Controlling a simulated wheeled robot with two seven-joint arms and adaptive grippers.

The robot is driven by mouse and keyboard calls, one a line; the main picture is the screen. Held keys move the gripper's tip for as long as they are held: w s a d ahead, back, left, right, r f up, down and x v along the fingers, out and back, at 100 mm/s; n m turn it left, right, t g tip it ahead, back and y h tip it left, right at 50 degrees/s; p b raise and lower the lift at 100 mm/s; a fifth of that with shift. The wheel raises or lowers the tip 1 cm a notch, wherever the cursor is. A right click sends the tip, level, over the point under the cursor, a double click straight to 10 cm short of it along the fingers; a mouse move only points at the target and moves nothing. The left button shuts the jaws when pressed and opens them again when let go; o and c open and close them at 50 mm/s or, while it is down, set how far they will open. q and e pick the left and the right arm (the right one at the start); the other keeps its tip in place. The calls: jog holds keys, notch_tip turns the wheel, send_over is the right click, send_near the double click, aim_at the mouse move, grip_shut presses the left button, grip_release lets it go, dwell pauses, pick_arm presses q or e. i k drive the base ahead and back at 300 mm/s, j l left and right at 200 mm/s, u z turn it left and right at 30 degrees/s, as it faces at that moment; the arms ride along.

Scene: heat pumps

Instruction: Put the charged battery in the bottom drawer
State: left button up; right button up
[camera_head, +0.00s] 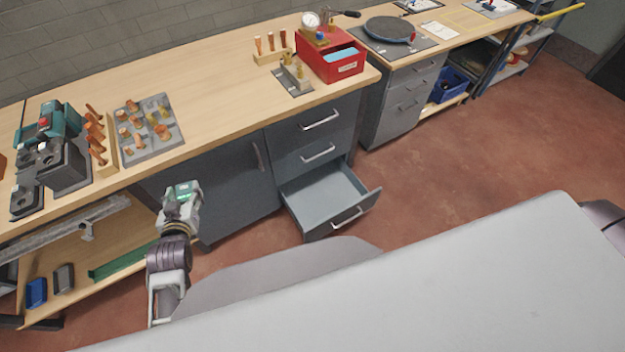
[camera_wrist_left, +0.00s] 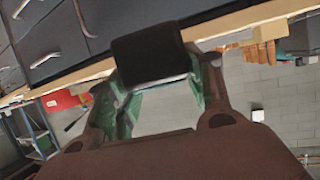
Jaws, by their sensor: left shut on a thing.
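My left gripper (camera_head: 180,212) is shut on a battery (camera_head: 184,189), which shows green with a lit green patch. In the left wrist view a black block-like part of the battery (camera_wrist_left: 150,55) stands out between the fingers, with green parts behind it. The gripper is in front of the bench's grey cabinet door, left of the bottom drawer (camera_head: 358,211). That drawer is pulled open and its visible inside is empty. The battery is apart from the drawer. My right gripper is not in view.
Two closed drawers (camera_head: 305,148) sit above the open one. The wooden benchtop (camera_head: 215,85) carries a green machine (camera_head: 58,130), a grey tool plate (camera_head: 148,130) and a red box (camera_head: 332,60). A low shelf (camera_head: 75,285) is at left. The floor right of the drawer is clear.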

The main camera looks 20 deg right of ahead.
aim_at(328, 197)
jog(key=i+l+z, duration=0.15)
jog(key=l+z, duration=0.15)
jog(key=i+l+z, duration=0.35)
jog(key=z, duration=0.2)
jog(key=i+z, duration=0.3)
jog(key=i+l, duration=0.05)
